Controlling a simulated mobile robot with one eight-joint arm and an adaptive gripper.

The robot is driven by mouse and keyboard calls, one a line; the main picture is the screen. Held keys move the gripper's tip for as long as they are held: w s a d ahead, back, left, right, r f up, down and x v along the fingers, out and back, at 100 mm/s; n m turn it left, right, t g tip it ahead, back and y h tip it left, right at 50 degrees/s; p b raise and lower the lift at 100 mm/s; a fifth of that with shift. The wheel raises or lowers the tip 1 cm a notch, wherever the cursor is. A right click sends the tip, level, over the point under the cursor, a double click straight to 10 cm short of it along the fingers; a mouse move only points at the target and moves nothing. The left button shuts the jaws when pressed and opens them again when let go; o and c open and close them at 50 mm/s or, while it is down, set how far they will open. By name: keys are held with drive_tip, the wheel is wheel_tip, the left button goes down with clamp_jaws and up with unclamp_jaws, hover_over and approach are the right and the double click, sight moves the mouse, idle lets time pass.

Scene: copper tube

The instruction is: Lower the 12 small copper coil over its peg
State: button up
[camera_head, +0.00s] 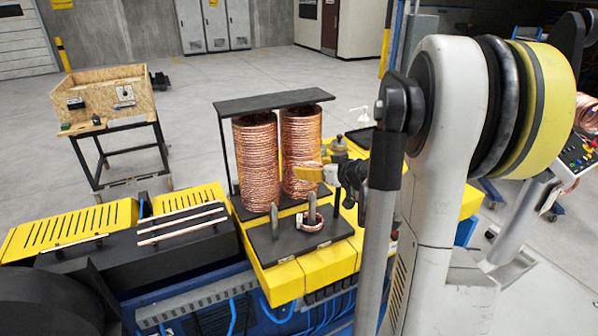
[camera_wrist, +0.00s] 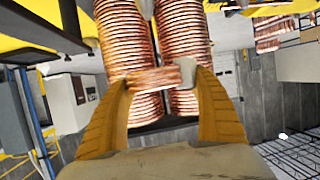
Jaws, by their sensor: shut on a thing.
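My gripper (camera_head: 318,174) is shut on a small copper coil (camera_wrist: 155,79), held between its two yellow fingers. In the head view the held coil is partly hidden by the fingers, in front of the right tall copper stack. Two grey pegs stand on a black plate (camera_head: 272,252) below: a left peg (camera_head: 274,222) that looks bare and a right peg (camera_head: 312,208) with a small copper coil (camera_head: 309,224) around its foot. The held coil is above the pegs and apart from them. I cannot tell which peg it lines up with.
Two tall copper stacks, left (camera_head: 255,160) and right (camera_head: 301,145), stand behind the pegs under a black top bar (camera_head: 273,102). Copper rods (camera_head: 180,222) lie on a black block to the left. A white pump bottle (camera_head: 362,116) stands behind. The space directly above the pegs looks clear.

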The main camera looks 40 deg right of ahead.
sight(315, 198)
drive_tip(key=shift+s+f+b, duration=0.25)
drive_tip(key=shift+f+b, duration=0.25)
drive_tip(key=shift+f, duration=0.25)
wheel_tip(315, 198, down, 9)
drive_tip(key=b, duration=0.8)
drive_tip(key=shift+w+f, duration=0.1)
drive_tip(key=shift+f, duration=0.1)
drive_tip(key=o, duration=1.3)
drive_tip(key=shift+r, duration=0.15)
wheel_tip(315, 198, up, 10)
drive_tip(key=shift+f, duration=0.1)
